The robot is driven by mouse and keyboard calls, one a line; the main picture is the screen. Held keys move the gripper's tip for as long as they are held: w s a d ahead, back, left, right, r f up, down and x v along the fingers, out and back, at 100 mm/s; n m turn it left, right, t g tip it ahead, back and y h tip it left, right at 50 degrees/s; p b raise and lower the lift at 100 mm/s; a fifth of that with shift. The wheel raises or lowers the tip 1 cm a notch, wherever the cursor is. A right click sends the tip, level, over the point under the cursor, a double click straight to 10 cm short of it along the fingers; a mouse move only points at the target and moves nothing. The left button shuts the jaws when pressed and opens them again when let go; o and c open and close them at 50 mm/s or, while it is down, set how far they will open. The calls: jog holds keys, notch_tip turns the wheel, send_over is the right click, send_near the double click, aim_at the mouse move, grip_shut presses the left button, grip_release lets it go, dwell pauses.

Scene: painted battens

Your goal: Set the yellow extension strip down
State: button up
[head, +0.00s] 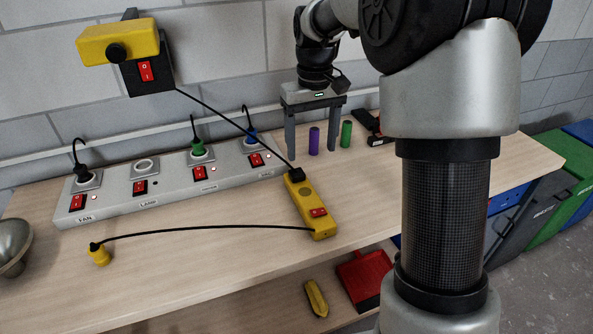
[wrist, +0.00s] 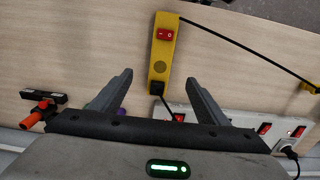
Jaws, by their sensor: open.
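The yellow extension strip (head: 312,207) lies on the wooden bench near its front edge, with a red switch on top and a black plug seated in its far end. A black cable runs from its near end to a yellow plug (head: 100,254) at the front left. My gripper (head: 316,150) is open and empty, pointing down behind the strip. In the wrist view the strip (wrist: 162,55) lies beyond the open fingertips (wrist: 160,77), apart from both fingers.
A grey socket bank (head: 170,185) with red switches stands along the back left. Purple (head: 314,140) and green (head: 346,134) cylinders stand beside my gripper. A yellow-and-black switch box (head: 130,50) is on the wall, its cable reaching the strip. A metal dome (head: 14,246) sits far left.

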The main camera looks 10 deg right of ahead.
jog(key=b, duration=0.1)
send_over(308, 196)
jog(key=f, duration=1.2)
jog(key=shift+s+d+f, duration=0.2)
jog(key=shift+w+a+f, duration=0.1)
jog(key=shift+f, duration=1.25)
jog(key=shift+a+f, duration=0.1)
jog(key=shift+f, duration=1.2)
jog(key=shift+r, duration=0.1)
jog(key=c, duration=1.5)
